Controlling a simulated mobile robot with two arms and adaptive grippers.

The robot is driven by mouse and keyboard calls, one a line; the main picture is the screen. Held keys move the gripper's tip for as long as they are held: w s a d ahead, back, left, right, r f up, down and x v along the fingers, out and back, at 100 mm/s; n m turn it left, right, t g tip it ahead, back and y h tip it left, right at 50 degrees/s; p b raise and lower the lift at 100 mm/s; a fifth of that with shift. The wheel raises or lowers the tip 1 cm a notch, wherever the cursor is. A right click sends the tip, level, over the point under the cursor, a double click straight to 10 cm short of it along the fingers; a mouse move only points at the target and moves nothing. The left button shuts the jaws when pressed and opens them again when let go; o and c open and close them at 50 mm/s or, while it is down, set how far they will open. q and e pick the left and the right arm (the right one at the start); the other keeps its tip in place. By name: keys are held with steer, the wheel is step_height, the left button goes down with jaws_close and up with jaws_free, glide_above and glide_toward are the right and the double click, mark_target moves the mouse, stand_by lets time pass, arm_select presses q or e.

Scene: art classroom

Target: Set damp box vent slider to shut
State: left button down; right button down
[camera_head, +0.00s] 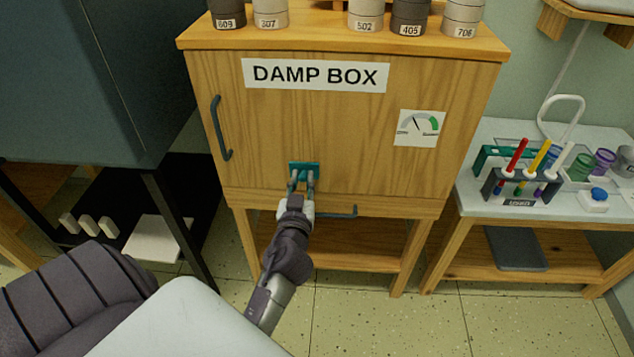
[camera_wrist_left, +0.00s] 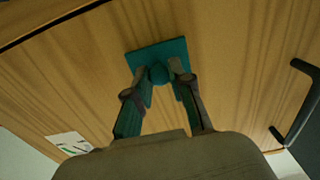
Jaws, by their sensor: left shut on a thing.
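The damp box (camera_head: 300,125) is a wooden cabinet on legs with a "DAMP BOX" label (camera_head: 315,75) on its front. A teal vent slider (camera_head: 304,167) sits low on the front, left of the middle. It also shows in the left wrist view as a teal plate (camera_wrist_left: 145,58) with a round knob (camera_wrist_left: 158,75). My left gripper (camera_head: 302,182) is shut on the slider's knob, with one finger on each side in the left wrist view (camera_wrist_left: 158,80). The fingers hide part of the slider, and I see no open or shut marking. My right gripper is not in view.
A dark door handle (camera_head: 219,128) is at the box's left, and another handle (camera_head: 335,212) is below the slider. A dial card (camera_head: 419,128) is on the right. Labelled pots (camera_head: 410,18) stand on top. A side table (camera_head: 480,150) with a pen rack stands right.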

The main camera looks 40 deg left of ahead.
arm_select(q)
steer(key=shift+a, duration=0.15)
steer(key=c, duration=1)
jaws_free()
steer(key=shift+s+a, duration=0.1)
steer(key=shift+s, duration=0.05)
steer(key=shift+c, duration=0.2)
steer(key=shift+r, duration=0.15)
step_height(320, 180, up, 10)
steer(key=shift+f, duration=0.15)
